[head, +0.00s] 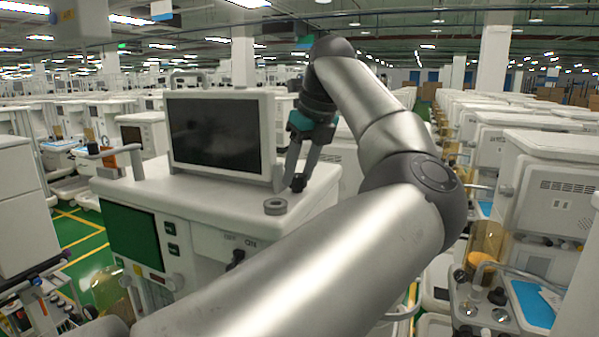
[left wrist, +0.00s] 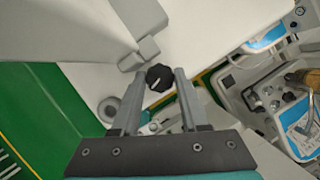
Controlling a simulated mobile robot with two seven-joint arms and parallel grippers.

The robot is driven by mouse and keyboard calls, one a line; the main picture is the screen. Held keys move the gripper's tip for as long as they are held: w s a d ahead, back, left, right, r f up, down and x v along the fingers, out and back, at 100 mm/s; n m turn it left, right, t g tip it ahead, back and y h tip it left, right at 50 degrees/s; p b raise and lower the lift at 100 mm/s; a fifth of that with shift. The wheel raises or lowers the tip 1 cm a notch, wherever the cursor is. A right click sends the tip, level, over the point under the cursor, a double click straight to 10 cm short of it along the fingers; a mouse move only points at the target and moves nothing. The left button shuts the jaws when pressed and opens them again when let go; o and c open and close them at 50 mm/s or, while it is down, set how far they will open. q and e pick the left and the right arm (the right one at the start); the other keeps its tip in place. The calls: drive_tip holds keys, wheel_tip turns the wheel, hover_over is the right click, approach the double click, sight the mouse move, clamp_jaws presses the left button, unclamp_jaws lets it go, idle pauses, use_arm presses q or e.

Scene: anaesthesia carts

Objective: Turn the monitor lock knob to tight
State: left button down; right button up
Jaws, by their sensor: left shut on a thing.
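The monitor (head: 222,130) stands upright on top of the white anaesthesia cart (head: 130,192), its dark screen facing left of me. The lock knob (left wrist: 159,77) is black and lobed, with a short pale line on its face. It sits by a grey bracket at the monitor's base. In the head view the knob (head: 298,183) is small and dark at the monitor's lower right. My left gripper (left wrist: 159,82) has its two grey fingers on either side of the knob, shut on it. It also shows in the head view (head: 291,180). My right gripper is not in view.
More carts (head: 545,195) stand in rows to the right and behind. My left arm covers much of the cart's right side.

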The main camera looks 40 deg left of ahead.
use_arm(q)
drive_tip(key=shift+c, duration=2.1)
unclamp_jaws()
drive_tip(key=shift+w, duration=0.1)
